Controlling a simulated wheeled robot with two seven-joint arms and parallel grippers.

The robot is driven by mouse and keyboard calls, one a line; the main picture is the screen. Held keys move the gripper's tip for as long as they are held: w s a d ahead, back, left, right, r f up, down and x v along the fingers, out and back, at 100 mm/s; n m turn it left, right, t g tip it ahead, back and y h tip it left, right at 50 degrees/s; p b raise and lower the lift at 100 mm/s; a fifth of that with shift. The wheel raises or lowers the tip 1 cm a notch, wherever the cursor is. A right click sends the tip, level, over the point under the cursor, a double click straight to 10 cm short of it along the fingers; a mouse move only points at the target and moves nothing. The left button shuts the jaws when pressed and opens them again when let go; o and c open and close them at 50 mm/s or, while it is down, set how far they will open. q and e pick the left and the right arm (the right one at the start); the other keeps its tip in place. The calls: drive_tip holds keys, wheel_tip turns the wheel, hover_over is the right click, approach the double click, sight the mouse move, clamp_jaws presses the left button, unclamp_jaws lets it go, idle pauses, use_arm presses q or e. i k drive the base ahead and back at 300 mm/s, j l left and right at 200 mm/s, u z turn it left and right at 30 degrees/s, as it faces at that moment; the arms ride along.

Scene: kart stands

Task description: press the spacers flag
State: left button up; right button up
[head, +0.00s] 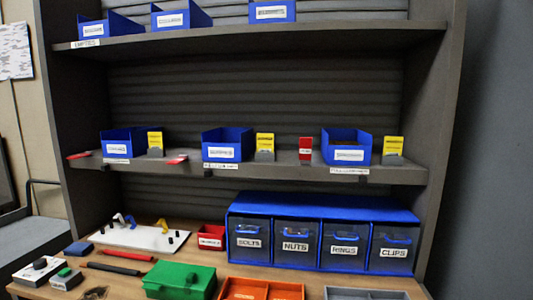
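On the middle shelf stand three blue bins: a left bin (127,135), a middle bin (228,137) and a right bin (347,139). Each has a white front label too blurred to read surely, so I cannot tell which is for spacers. An upright yellow flag on a grey base stands just right of each bin: left flag (155,138), middle flag (265,141), right flag (393,143). A red flag (305,146) stands upright left of the right bin. Red pieces lie flat near the left bin (78,156) and middle bin (177,159). Neither gripper is in view.
The top shelf (300,34) carries more blue bins. Below, a blue drawer unit (320,207) reads bolts, nuts, rings and clips.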

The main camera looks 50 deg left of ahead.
sight(305, 142)
drive_tip(key=u, duration=1.35)
